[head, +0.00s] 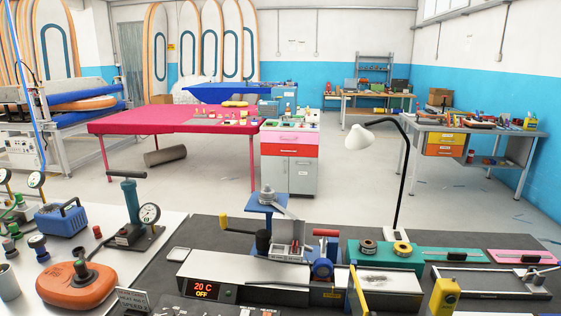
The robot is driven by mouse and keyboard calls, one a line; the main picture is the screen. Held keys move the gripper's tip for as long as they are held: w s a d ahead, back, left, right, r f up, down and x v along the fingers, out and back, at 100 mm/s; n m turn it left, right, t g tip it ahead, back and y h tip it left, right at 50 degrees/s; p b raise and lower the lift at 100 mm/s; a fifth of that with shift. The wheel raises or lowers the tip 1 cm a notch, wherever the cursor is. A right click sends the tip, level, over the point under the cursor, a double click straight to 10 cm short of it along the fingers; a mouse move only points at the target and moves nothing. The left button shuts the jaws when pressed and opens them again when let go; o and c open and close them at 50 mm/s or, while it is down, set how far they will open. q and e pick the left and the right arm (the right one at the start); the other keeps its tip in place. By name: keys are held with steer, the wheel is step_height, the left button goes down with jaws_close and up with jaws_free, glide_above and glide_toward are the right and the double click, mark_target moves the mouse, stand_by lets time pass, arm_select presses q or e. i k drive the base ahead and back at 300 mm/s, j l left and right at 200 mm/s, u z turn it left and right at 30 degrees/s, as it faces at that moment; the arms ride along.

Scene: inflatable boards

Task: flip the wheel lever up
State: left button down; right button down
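A bench machine with a long metal body (270,272) stands on the dark worktop in front of me. A blue wheel (322,268) sits at its front, right of centre. A lever with a red grip (326,233) rises just above the wheel, its grip lying roughly level. I cannot tell for sure which of these is the wheel lever. Neither of my grippers shows in the head view.
A black lamp with a white shade (361,137) stands behind the machine. A green fixture with rolls (385,256) and a metal frame (490,281) lie to the right. A hand pump (132,205) and an orange inflatable piece (77,286) are on the left white table.

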mark_target(317, 233)
steer(key=i+l+u, duration=0.2)
steer(key=l+u, duration=0.15)
steer(key=l, duration=0.65)
steer(key=l+u, duration=0.4)
steer(key=l, duration=0.6)
